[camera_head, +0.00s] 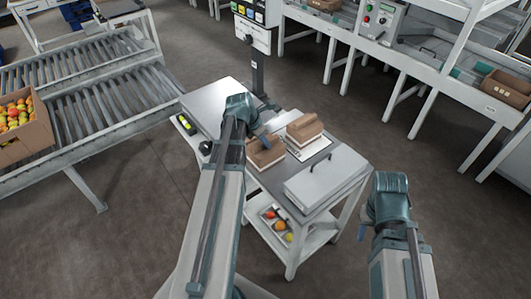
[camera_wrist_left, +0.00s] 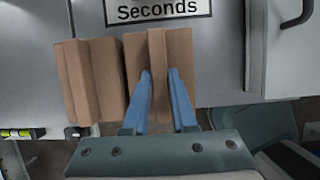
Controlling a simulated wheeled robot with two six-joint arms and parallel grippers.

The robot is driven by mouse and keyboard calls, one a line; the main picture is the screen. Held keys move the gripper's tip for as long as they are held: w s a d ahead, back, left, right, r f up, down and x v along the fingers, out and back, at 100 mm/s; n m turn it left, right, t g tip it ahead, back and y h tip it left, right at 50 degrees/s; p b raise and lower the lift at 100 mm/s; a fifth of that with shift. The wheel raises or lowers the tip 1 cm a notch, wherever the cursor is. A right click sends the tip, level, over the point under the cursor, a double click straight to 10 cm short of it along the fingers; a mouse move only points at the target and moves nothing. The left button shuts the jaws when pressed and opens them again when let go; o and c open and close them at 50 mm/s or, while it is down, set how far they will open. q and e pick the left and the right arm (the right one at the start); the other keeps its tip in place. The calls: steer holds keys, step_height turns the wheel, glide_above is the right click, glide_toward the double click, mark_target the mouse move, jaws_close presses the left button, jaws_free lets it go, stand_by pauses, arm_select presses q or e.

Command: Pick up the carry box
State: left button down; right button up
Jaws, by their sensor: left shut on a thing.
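The carry box (camera_head: 266,158) is a small brown cardboard box with a raised middle ridge as its handle, on the metal-topped cart. It also shows in the left wrist view (camera_wrist_left: 137,62). My left gripper (camera_head: 266,138) is above it; in the left wrist view its blue fingers (camera_wrist_left: 160,78) are shut on the ridge, one on each side. Whether the box is clear of the top cannot be told. My right gripper (camera_head: 362,232) is off the cart at the right, mostly hidden by its own wrist, and its opening cannot be seen.
A second brown box (camera_head: 304,127) stands close beside the carry box. A "Seconds" label (camera_wrist_left: 158,10) lies beside them. A pale lid with a handle (camera_head: 325,180) covers the cart's right end. Roller conveyors (camera_head: 90,110) are at left.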

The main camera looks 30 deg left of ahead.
stand_by(0.4)
arm_select(q)
steer(key=shift+r+p, duration=0.5)
steer(key=shift+p, duration=0.05)
step_height(320, 180, up, 3)
steer(key=p, duration=0.3)
steer(key=s+a+r+p, duration=0.1)
steer(key=s+a, duration=0.3)
steer(key=s, duration=1.1)
steer(key=shift+s, duration=0.25)
